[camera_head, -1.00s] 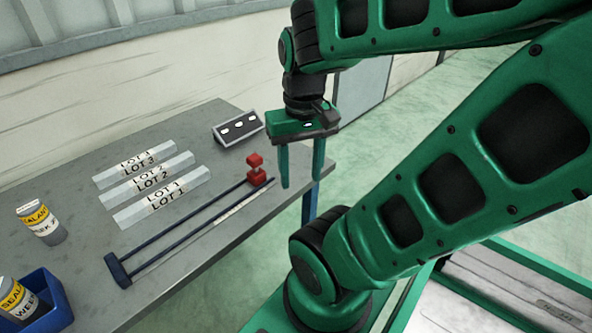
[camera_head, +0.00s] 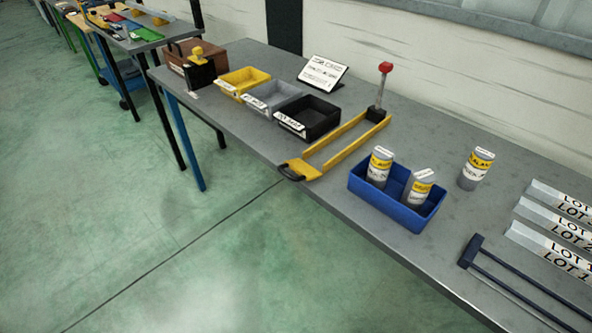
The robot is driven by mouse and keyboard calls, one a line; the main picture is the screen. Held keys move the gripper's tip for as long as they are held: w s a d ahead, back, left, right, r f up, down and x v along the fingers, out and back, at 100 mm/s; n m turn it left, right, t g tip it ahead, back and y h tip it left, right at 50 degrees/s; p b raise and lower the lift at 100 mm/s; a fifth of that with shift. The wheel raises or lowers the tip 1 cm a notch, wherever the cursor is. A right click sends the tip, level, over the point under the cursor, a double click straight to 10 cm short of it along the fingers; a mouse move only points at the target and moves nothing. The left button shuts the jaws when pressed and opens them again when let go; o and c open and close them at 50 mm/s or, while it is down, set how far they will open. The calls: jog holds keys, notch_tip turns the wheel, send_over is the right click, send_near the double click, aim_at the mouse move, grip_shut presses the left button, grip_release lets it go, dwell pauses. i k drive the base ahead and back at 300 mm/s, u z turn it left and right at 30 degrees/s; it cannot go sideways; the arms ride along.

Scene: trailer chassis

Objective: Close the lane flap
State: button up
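A yellow two-rail lane (camera_head: 345,147) lies on the grey bench. At its front end, by the bench edge, is a low yellow plate (camera_head: 304,168) with a black handle (camera_head: 289,173); it appears to lie flat. At its back end a grey post (camera_head: 376,100) stands upright with a red knob (camera_head: 385,67) on top. I cannot tell for sure which of these parts is the lane flap. My gripper is outside the present view.
A blue bin (camera_head: 400,205) with two labelled canisters stands right of the lane. Another canister (camera_head: 475,168) stands behind it. Yellow, grey and black trays (camera_head: 310,118) stand left of the lane. Dark rails (camera_head: 510,285) and white LOT strips (camera_head: 555,238) lie at right. Floor in front is clear.

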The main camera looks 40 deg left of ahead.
aim_at(306, 171)
jog(key=u, duration=1.25)
jog(key=k, duration=0.85)
jog(key=u, duration=0.3)
jog(key=i, duration=0.6)
jog(key=u, duration=0.05)
